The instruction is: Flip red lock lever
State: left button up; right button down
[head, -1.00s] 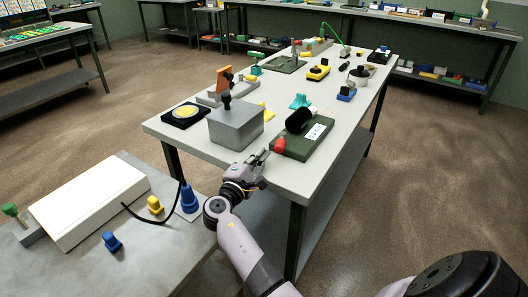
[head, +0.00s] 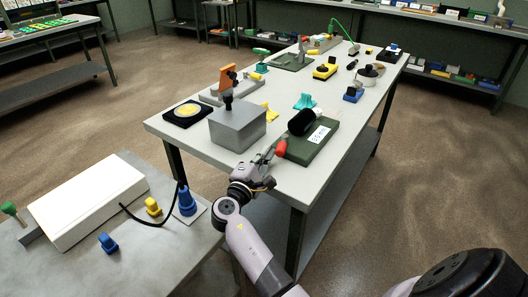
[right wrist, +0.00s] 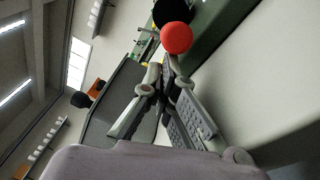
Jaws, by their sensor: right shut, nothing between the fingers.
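The red lock lever (head: 281,148) shows as a short red end at the near left edge of a dark green block (head: 318,146). A black cylinder (head: 300,122) lies on that block, beside a white label. My right gripper (head: 268,156) is shut and empty, with its fingertips just left of the red end. In the right wrist view the lever's round red end (right wrist: 177,37) is just beyond the closed fingertips (right wrist: 169,70). I cannot tell whether they touch. My left gripper is out of view.
A grey box (head: 237,127) stands on the table left of my right gripper. A black pad with a yellow disc (head: 187,113) lies farther left. A teal piece (head: 305,101) is behind the green block. The table's near edge is under my right forearm.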

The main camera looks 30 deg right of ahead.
aim_at(280, 156)
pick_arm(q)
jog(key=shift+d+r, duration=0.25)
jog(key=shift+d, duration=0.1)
pick_arm(e)
jog(key=shift+s+n+t, duration=0.15)
jog(key=shift+n+t, duration=0.15)
pick_arm(q)
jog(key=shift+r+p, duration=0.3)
jog(key=shift+p, duration=0.15)
pick_arm(e)
jog(key=shift+s+d+t+y, duration=0.2)
jog(key=shift+s+t+y, duration=0.1)
jog(key=shift+y, duration=0.1)
jog(key=shift+s+d, duration=0.3)
jog(key=shift+s, duration=0.45)
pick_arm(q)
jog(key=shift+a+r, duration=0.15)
pick_arm(e)
jog(key=shift+s+d, duration=0.55)
jog(key=shift+s, duration=0.1)
